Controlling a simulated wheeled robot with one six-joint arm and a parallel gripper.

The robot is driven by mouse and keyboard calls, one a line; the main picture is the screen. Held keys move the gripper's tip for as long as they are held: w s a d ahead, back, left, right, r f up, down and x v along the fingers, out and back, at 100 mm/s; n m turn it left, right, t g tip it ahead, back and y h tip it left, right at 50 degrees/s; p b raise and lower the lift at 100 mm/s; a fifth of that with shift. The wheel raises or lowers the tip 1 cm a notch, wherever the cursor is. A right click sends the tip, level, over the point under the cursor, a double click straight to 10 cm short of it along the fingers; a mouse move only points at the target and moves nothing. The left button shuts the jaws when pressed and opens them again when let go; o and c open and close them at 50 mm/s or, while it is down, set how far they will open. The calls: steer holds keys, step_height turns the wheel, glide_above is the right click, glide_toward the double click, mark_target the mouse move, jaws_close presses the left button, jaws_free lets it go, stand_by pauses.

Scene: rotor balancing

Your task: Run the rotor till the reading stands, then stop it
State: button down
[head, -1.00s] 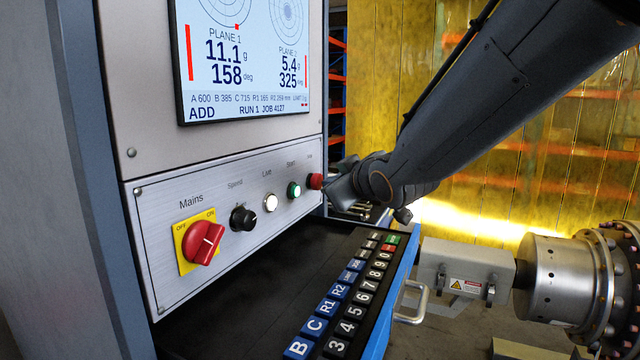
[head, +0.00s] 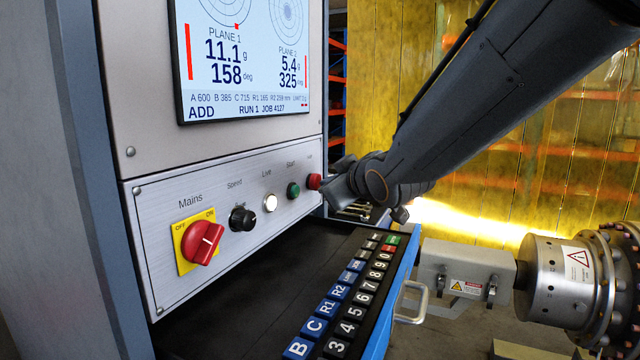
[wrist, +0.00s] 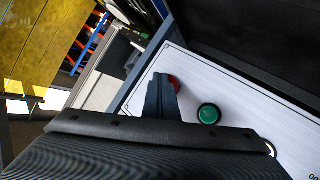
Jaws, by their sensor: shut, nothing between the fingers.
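The rotor's silver hub (head: 560,275) shows at the right edge, with a warning label facing me; the rest is cut off. The screen (head: 250,60) reads plane 1 11.1 g, 158 deg and plane 2 5.4 g, 325 deg. The red stop button (head: 314,181) is at the panel's right end, beside the dark green Start button (head: 293,190). My gripper (head: 333,186) is shut and empty at the red button; I cannot tell whether it touches. In the wrist view, my fingers (wrist: 160,97) partly cover the red button (wrist: 174,82), and the green button (wrist: 208,114) is clear.
The red Mains switch (head: 203,243) is on a yellow plate, with the black Speed knob (head: 242,219) and the white Live lamp (head: 270,203) beside it. A key tray (head: 250,285) juts out below the panel. A yellow curtain (head: 480,170) hangs behind.

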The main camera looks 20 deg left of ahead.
steer(key=shift+s+d, duration=0.1)
steer(key=shift+d, duration=0.65)
steer(key=shift+p, duration=0.3)
steer(key=shift+s+d+p, duration=0.2)
steer(key=shift+d+p, duration=0.95)
steer(key=shift+d, duration=1.35)
